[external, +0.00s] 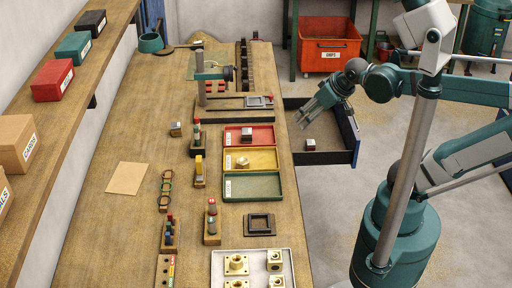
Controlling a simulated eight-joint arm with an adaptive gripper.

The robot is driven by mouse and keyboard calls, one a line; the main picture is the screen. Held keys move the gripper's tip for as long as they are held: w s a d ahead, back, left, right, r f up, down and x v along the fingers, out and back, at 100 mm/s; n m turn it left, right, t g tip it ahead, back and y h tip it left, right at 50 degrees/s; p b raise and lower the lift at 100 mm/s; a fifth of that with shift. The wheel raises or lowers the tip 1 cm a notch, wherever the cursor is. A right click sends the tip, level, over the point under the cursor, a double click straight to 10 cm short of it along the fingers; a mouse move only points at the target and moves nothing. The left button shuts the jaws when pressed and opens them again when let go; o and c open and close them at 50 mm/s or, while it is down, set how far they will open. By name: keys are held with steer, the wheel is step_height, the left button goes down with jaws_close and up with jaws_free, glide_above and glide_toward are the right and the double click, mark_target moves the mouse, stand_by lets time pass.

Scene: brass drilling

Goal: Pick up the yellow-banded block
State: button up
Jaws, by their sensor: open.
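My gripper (303,118) is open and empty, over the back part of the open drawer (352,130) at the table's right side. A small block (310,145) with a pale top and dark reddish sides lies in the drawer, in front of and below the gripper, apart from it. A similar block (247,134) sits in the red tray (230,142). A small grey block (176,129) stands on the table left of the trays. A pale rounded piece (243,163) lies in the yellow tray (265,158). The bands are too small to tell which block is yellow-banded.
A green tray (252,186) is empty. A white tray (218,262) with brass parts is at the front. The table's left middle is mostly clear around a tan sheet (127,178).

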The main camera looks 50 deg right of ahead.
steer(key=w+a+r+m+g+p, duration=0.1)
steer(key=w+a+r+p, duration=0.1)
steer(key=w+r, duration=0.3)
steer(key=w+a+r+m+g+p, duration=0.1)
steer(key=w+a+r+p, duration=0.15)
steer(key=w, duration=0.45)
steer(key=m+g+p, duration=0.5)
steer(key=p, duration=0.8)
glide_above(176, 125)
steer(key=f, duration=1.2)
steer(key=shift+d, duration=0.25)
steer(key=shift+w+a+f+p, duration=0.2)
steer(key=shift+a+f+p, duration=0.1)
steer(key=shift+f, duration=0.25)
steer(key=shift+f, duration=1.3)
steer(key=shift+d+f, duration=0.1)
steer(key=shift+f, duration=2.5)
